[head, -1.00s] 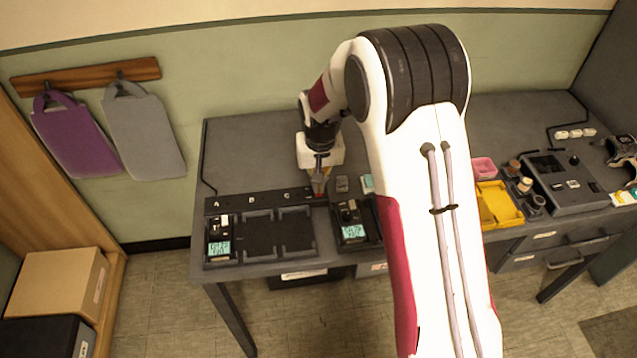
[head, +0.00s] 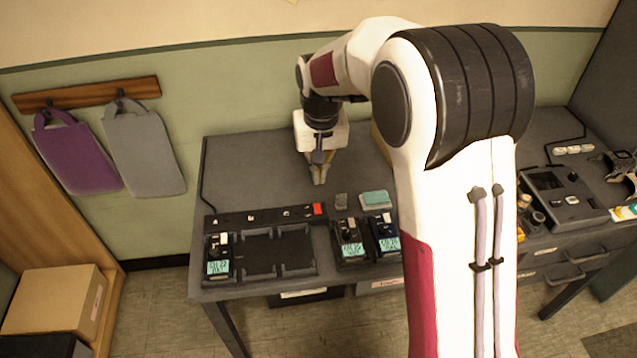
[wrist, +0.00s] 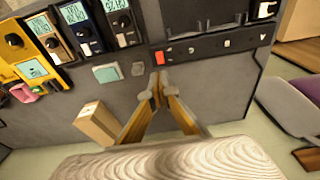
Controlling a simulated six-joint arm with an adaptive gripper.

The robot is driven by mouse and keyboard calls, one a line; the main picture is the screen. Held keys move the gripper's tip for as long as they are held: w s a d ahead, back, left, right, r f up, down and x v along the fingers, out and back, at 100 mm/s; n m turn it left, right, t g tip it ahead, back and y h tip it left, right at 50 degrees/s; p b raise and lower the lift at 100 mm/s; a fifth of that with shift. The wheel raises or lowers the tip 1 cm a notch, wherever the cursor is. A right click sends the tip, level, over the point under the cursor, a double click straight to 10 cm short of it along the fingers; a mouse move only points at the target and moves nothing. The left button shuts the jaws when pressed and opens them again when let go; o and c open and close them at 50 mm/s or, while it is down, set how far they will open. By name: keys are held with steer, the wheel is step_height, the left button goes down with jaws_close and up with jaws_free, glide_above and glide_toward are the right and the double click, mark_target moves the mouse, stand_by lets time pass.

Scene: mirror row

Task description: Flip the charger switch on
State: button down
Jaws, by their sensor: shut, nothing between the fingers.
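The charger (head: 262,219) is a dark strip with labelled positions and a tray in front, at the left of the bench. A red switch (head: 317,209) sits at the strip's right end; it also shows in the wrist view (wrist: 159,58). I cannot tell from its look which way it is set. My gripper (head: 319,182) is shut and empty, behind and above the switch and apart from it. In the wrist view its fingertips (wrist: 160,80) are together just below the switch. One meter (head: 218,255) stands in the tray's left bay; the other bays look empty.
Two more meters (head: 350,242) (head: 385,234) stand right of the tray. A teal block (head: 376,199) and a small grey block (head: 341,201) lie behind them. A cardboard box (wrist: 97,124) stands near my gripper. My arm hides the bench's middle.

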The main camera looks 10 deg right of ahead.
mark_target(317, 204)
steer(key=shift+s+r, duration=0.2)
steer(key=shift+r, duration=0.9)
steer(key=shift+w+r, duration=0.15)
steer(key=shift+w, duration=0.45)
steer(key=f, duration=0.4)
steer(key=w+f, duration=0.1)
steer(key=f, duration=0.4)
steer(key=w+f, duration=0.1)
steer(key=f, duration=0.3)
steer(key=shift+f, duration=0.4)
steer(key=shift+w+f, duration=0.15)
steer(key=shift+f, duration=0.25)
